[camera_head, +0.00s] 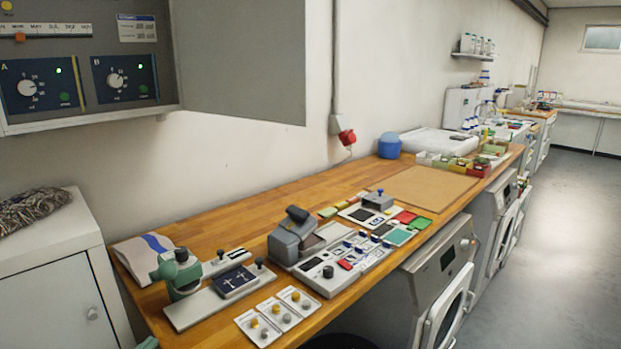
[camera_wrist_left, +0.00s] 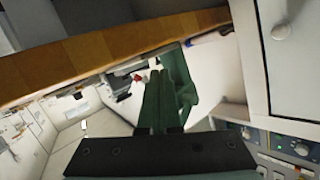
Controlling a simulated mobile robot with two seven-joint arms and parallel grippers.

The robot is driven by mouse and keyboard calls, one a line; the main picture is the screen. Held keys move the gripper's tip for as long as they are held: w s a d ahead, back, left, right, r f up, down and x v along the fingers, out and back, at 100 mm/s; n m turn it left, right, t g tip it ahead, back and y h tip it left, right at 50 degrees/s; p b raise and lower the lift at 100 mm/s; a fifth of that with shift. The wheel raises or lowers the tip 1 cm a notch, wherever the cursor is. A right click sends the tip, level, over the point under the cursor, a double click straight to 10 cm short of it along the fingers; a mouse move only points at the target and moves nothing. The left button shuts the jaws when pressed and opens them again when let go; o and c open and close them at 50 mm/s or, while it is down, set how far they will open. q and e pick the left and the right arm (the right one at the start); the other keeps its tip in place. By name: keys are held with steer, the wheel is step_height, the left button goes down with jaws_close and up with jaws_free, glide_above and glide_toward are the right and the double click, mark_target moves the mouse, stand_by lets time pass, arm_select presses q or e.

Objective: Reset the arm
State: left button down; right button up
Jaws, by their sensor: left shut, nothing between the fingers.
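My left gripper (camera_head: 147,343) barely shows at the bottom edge of the head view, beside the front left end of the wooden bench. In the left wrist view its dark green fingers (camera_wrist_left: 162,85) are together with nothing between them. The fingers are apart from the bench (camera_wrist_left: 95,52), which crosses the upper part of that tilted view. Most of the left arm is hidden from the head view. My right gripper is not in view.
The wooden bench (camera_head: 222,226) carries a green-grey hand press (camera_head: 178,272), a grey device (camera_head: 293,236) and several small cards. A white cabinet (camera_head: 50,262) stands at left. A control box (camera_head: 80,75) hangs above, its door open. Washing machines stand under the bench; floor at right is clear.

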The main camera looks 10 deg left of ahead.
arm_select(q)
steer(key=s+d+f+m+g+h, duration=0.1)
steer(key=s+d+f+m+g, duration=0.1)
steer(key=s+d+f, duration=0.35)
steer(key=s+d+f+m+g+h, duration=0.1)
steer(key=s+d+f+g, duration=0.2)
steer(key=s+f, duration=0.6)
steer(key=s+d+f+m+g+h, duration=0.15)
steer(key=s+d+f, duration=0.3)
steer(key=s, duration=0.55)
steer(key=d+r+n, duration=0.1)
steer(key=d+n, duration=0.4)
steer(key=d, duration=0.6)
steer(key=shift+w+d+t, duration=0.2)
steer(key=shift+w+t, duration=0.2)
steer(key=shift+t, duration=0.05)
